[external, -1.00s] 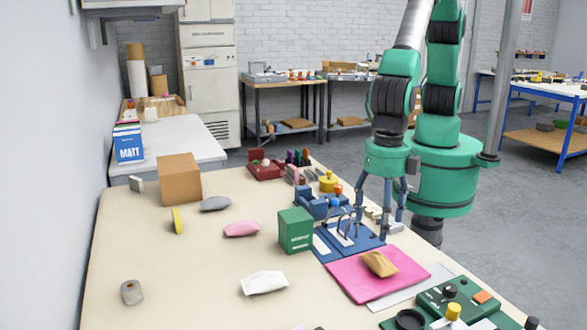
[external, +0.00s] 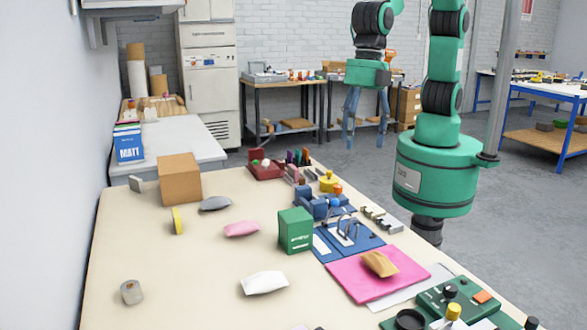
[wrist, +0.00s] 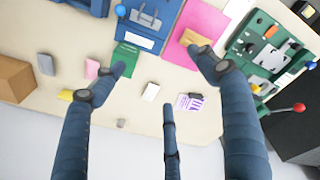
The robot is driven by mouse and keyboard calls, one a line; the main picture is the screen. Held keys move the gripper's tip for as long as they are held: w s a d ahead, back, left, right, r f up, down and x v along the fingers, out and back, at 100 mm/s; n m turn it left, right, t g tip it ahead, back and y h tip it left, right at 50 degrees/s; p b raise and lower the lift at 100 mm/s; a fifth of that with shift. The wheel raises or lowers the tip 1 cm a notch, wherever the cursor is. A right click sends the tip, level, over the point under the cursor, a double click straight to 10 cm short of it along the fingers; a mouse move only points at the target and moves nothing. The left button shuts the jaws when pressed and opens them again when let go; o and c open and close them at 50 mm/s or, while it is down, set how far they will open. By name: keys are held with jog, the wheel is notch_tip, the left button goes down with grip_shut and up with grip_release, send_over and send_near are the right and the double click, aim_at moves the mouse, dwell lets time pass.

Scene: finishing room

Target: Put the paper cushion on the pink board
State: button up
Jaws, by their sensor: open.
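A tan, pillow-shaped cushion (external: 380,264), which looks like the paper cushion, lies on the pink board (external: 352,283) near the right edge of the table. The wrist view also shows the cushion (wrist: 194,39) on the pink board (wrist: 206,20), with a finger overlapping its near side. My gripper (external: 366,130) is open and empty, raised well above the table and apart from the cushion. In the wrist view its fingers (wrist: 160,74) are spread with nothing between them.
A white cushion (external: 264,283), a pink cushion (external: 241,229) and a grey one (external: 215,204) lie on the table (external: 190,270). A green box (external: 296,231) stands left of the blue board. A green control panel (external: 460,300) is at front right. The front left is mostly clear.

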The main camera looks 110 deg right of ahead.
jog(key=s+d+r+m+t, duration=0.1)
jog(key=s+d+r+m, duration=0.2)
jog(key=s+d+r, duration=0.4)
jog(key=s+d+r+m+t, duration=0.1)
jog(key=s+d+r+m, duration=0.4)
jog(key=d, duration=0.5)
jog(key=s+d+r+m+t, duration=0.1)
jog(key=s+d+r+m, duration=0.1)
jog(key=s+d, duration=0.2)
jog(key=s+d+r+m+t, duration=0.1)
jog(key=s+d+r+m, duration=0.1)
jog(key=s, duration=0.7)
jog(key=d+m, duration=0.1)
jog(key=d, duration=0.1)
jog(key=shift+d+h, duration=0.3)
jog(key=shift+d, duration=0.1)
jog(key=shift+s, duration=0.1)
jog(key=shift+f+b, duration=0.9)
jog(key=shift+f, duration=0.05)
